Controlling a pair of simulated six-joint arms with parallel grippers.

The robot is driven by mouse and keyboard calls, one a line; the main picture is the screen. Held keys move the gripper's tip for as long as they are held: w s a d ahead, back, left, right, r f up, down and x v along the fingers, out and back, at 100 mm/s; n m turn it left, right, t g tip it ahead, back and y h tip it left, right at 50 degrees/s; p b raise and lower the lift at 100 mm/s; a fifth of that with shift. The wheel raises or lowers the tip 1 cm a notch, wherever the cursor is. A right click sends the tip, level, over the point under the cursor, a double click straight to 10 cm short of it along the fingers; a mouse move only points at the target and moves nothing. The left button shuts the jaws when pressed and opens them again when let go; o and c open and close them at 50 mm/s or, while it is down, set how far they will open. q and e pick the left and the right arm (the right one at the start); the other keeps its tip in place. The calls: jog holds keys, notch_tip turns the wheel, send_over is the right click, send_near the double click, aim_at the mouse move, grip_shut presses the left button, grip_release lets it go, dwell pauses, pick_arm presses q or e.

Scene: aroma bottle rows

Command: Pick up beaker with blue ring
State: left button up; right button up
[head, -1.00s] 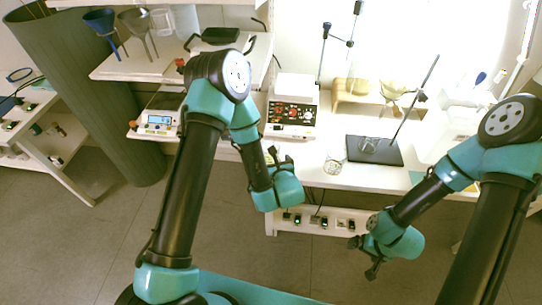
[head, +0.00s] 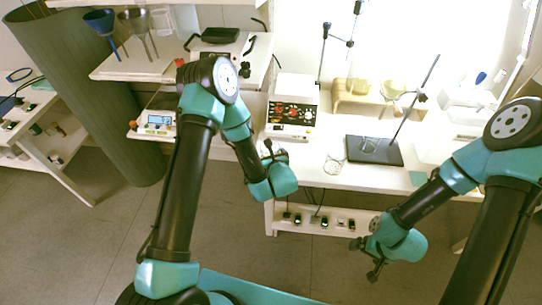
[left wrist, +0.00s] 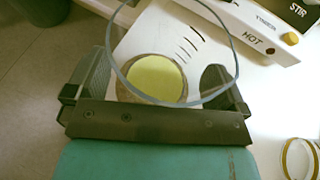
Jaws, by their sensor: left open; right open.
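In the left wrist view a clear glass beaker (left wrist: 229,58) with a blue-grey rim, dark graduation marks and a pale yellow bottom is seen from above. My left gripper (left wrist: 156,68) is open, with one finger on each side of the beaker's lower part. I cannot tell whether either finger touches the glass. In the head view my left gripper (head: 273,150) is at the bench's front edge, and this beaker is hidden or too small to tell. My right gripper (head: 364,259) is open and empty, low in front of the bench.
A second beaker with a yellow ring (left wrist: 299,158) stands to the right; it also shows in the head view (head: 333,165). The hot-plate stirrer (head: 291,108) is just behind my left gripper. A dark stand base (head: 374,151) with glassware and a tilted rod lies further right.

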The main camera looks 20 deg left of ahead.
dwell(0.4)
pick_arm(q)
jog(key=c, duration=1.1)
